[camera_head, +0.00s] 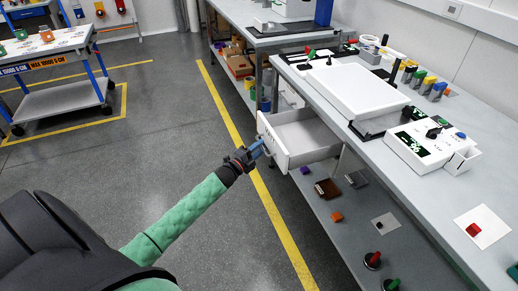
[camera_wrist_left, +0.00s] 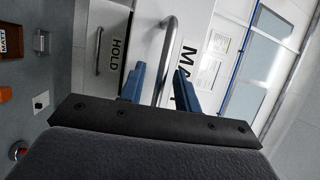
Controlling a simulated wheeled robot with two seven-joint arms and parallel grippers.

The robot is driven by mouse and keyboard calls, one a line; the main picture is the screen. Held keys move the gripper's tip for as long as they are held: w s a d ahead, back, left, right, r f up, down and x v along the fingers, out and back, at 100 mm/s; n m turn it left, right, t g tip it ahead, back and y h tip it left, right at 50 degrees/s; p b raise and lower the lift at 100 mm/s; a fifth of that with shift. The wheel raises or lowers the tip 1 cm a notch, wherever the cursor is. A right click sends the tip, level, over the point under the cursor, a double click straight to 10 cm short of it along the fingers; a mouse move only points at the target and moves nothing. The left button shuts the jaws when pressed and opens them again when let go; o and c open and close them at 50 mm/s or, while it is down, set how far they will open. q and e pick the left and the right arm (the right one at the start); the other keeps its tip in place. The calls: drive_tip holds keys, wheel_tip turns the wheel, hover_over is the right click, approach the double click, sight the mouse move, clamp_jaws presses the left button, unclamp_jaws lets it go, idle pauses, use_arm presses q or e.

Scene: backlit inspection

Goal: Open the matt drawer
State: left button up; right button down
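The matt drawer (camera_head: 312,135) stands pulled out from under the bench in the head view, its empty-looking grey inside showing. In the left wrist view its white front (camera_wrist_left: 197,30) bears large letters "MA", the rest hidden by a finger. Its metal bar handle (camera_wrist_left: 169,45) runs between the two blue fingers of my left gripper (camera_wrist_left: 160,88). The fingers stand apart, with a visible gap at the bar, so the gripper is open around the handle. In the head view my left gripper (camera_head: 257,149) is at the drawer front. My right gripper is not in view.
A drawer front marked "HOLD" (camera_wrist_left: 113,45) with its own handle is beside it in the wrist view. The bench top (camera_head: 440,180) carries a white panel, a labelled box and small parts. Below is a shelf (camera_head: 335,222) with samples. Floor left of the bench is clear.

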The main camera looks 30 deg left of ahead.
use_arm(q)
drive_tip(key=shift+s, duration=0.1)
